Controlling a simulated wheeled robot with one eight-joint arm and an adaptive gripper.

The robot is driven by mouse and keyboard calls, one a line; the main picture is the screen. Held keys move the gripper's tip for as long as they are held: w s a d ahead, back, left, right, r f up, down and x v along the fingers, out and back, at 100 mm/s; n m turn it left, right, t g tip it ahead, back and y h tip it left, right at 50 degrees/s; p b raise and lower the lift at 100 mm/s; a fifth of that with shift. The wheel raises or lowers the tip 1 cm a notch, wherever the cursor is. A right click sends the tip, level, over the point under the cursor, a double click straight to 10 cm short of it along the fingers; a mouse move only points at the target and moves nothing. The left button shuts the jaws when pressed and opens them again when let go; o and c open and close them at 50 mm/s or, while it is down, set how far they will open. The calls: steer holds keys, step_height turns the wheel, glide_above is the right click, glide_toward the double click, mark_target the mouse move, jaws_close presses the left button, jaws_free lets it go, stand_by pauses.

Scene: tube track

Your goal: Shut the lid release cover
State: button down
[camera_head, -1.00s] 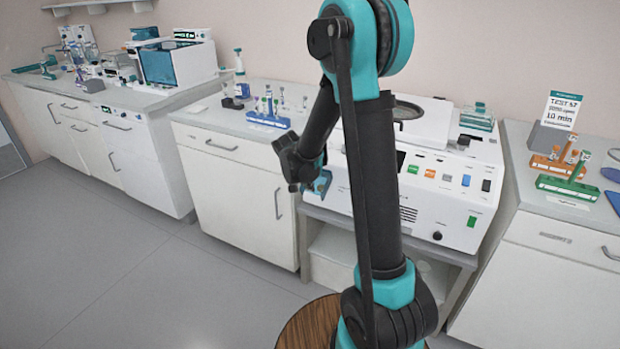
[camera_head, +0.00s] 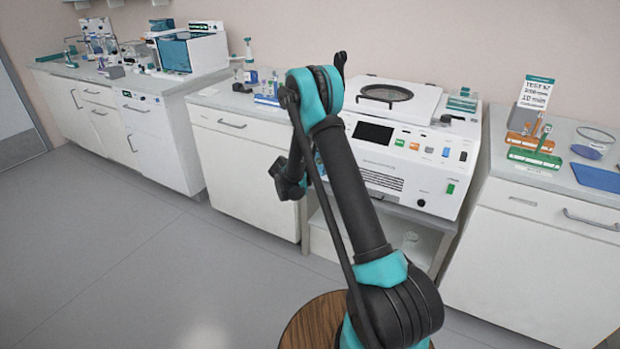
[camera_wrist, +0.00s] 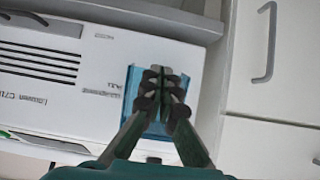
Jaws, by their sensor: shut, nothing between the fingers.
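The white centrifuge (camera_head: 400,140) stands on a low stand between two benches, with its lid window on top. In the wrist view, a translucent blue cover (camera_wrist: 136,90) sits on the front of the white housing (camera_wrist: 80,40), beside small printed text. I take it to be the lid release cover. My gripper (camera_wrist: 165,78) is shut and empty, with its fingertips in front of the cover and hiding its middle. I cannot tell whether they touch it or how far it is swung open. In the head view my arm hides the fingertips and most of the cover.
The centrifuge's front panel has a dark screen (camera_head: 373,132) and several coloured buttons. Right of it a bench holds an orange rack (camera_head: 522,139), a green rack (camera_head: 535,158) and a sign (camera_head: 535,92). The left cabinet (camera_head: 245,170) stands close to my wrist. The floor is open at left.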

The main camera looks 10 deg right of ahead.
steer(key=shift+w+d+f, duration=0.25)
steer(key=shift+w+f, duration=0.1)
steer(key=shift+f, duration=0.25)
steer(key=shift+w+d+f, duration=0.3)
steer(key=shift+w+f, duration=0.05)
steer(key=shift+f, duration=0.2)
steer(key=shift+w+d+f, duration=0.25)
steer(key=shift+w+f, duration=0.1)
steer(key=shift+f, duration=0.25)
steer(key=shift+r, duration=0.1)
